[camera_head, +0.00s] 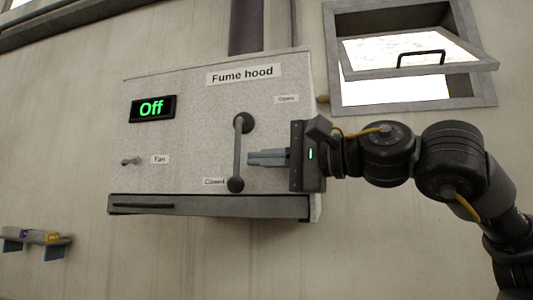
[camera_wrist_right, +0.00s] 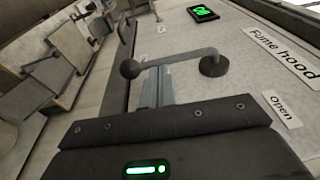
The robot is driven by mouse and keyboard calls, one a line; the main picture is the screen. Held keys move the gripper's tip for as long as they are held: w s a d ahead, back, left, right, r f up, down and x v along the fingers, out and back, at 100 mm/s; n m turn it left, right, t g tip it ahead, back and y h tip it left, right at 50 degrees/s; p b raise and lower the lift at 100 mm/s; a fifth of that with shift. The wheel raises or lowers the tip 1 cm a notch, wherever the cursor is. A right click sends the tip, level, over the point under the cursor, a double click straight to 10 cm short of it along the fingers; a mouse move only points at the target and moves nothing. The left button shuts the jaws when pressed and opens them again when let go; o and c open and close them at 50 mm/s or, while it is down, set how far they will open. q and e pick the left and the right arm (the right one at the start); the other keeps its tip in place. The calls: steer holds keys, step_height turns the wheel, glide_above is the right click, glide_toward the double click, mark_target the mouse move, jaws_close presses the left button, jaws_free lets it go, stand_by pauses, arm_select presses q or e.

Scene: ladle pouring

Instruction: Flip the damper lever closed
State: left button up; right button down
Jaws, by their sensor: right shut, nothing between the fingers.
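The damper lever (camera_head: 237,155) is a dark grey bar with a round pivot at its top and a ball knob (camera_head: 235,185) at its lower end. It hangs nearly straight down, its knob beside the "Closed" label (camera_head: 214,182). The "Open" label (camera_head: 286,99) is up and to the right. My right gripper (camera_head: 251,158) is shut and empty, its fingertips just right of the lever's bar. In the right wrist view the lever (camera_wrist_right: 180,57) crosses just beyond the fingertips; I cannot tell whether they touch. My left gripper is not in view.
The fume hood (camera_head: 180,110) is a pale wall box with a display (camera_head: 152,108) reading "Off" and a small fan switch (camera_head: 131,161). A dark ledge (camera_head: 210,207) runs along its bottom. A tilted window (camera_head: 415,52) is at upper right. A small shelf (camera_head: 35,238) is at lower left.

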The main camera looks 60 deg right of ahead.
steer(key=s+d+b, duration=0.1)
steer(key=s+b, duration=0.2)
steer(key=s, duration=0.9)
steer(key=shift+s+d, duration=0.15)
